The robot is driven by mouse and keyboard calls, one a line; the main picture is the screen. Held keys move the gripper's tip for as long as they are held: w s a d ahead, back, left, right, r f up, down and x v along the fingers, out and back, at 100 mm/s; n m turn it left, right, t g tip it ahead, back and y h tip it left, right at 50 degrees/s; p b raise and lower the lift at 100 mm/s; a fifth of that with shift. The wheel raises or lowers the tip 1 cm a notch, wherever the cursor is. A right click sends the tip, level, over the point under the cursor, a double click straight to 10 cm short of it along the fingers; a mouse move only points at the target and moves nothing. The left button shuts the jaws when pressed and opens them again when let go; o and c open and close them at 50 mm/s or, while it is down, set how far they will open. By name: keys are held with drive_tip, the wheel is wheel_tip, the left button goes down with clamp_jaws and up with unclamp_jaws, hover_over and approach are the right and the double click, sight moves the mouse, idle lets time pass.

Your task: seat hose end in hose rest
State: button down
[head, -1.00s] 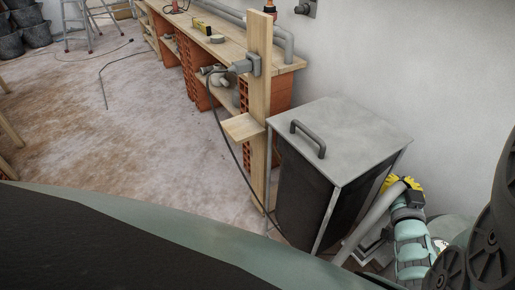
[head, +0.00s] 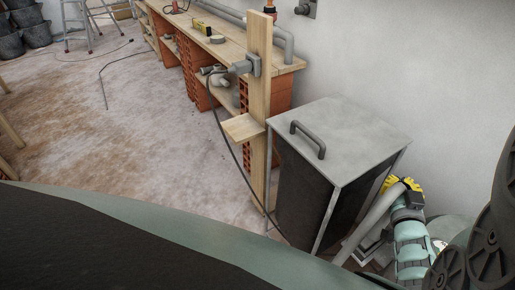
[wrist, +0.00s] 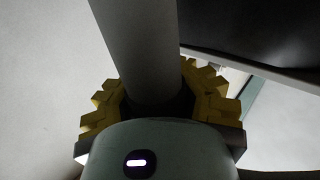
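A thick grey tube, which I take to be the hose end (head: 372,222), slants from my gripper down to the left beside the dark bin. My gripper (head: 400,190) has yellow toothed fingers and is at the lower right of the head view. In the wrist view, the yellow fingers of my gripper (wrist: 155,100) flank the grey hose end (wrist: 138,45) on both sides and look closed on it. The tube runs away from the palm toward the top of the picture. I cannot make out the hose rest for sure in either view.
A dark bin with a grey lid (head: 355,135) and handle stands just left of my gripper. A wooden post (head: 259,100) with a small shelf and grey socket stands beyond it. A workbench (head: 227,45) runs along the white wall. The floor (head: 130,130) at left is mostly clear.

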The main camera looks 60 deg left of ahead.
drive_tip(key=shift+f, duration=0.15)
drive_tip(key=shift+f, duration=0.2)
idle(0.3)
drive_tip(key=c, duration=0.9)
unclamp_jaws()
drive_tip(key=v, duration=1.2)
